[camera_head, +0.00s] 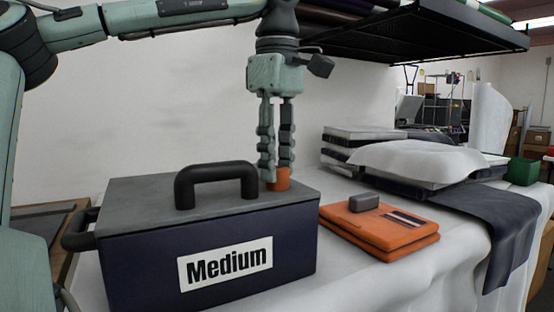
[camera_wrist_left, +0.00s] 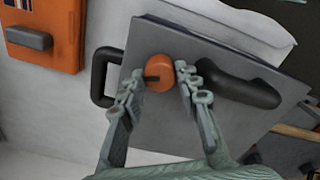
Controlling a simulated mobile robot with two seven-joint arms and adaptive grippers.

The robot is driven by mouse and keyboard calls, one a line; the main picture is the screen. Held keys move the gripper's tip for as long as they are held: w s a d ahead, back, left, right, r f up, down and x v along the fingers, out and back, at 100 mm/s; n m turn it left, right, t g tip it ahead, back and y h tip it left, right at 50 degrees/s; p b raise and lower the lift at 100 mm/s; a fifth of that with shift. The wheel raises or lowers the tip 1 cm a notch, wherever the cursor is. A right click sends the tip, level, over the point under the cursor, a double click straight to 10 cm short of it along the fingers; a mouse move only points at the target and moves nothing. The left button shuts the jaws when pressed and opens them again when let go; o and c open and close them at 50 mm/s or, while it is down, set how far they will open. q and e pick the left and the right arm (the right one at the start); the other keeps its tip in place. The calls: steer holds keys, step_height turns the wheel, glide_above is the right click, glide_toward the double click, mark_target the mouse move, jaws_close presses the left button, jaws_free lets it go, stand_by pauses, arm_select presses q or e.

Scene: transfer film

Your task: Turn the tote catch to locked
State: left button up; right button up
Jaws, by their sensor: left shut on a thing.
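The tote (camera_head: 210,235) is a dark blue box with a grey lid, a black top handle (camera_head: 215,180), and a "Medium" label on its front. Its catch is an orange round knob (camera_head: 278,179) on the lid, right of the handle. My left gripper (camera_head: 276,178) points down from above with its fingers at the knob. In the left wrist view the orange catch (camera_wrist_left: 160,75) has a dark slot or mark on one side. The fingers of the left gripper (camera_wrist_left: 158,83) lie on both sides of it, shut on it. My right gripper is not in view.
An orange case (camera_head: 380,228) with a grey block on it lies right of the tote on the white-covered table. Folded cloths (camera_head: 430,160) are stacked behind it. A black shelf (camera_head: 420,35) hangs above at the right.

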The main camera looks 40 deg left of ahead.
arm_select(q)
steer(key=shift+m, duration=1.9)
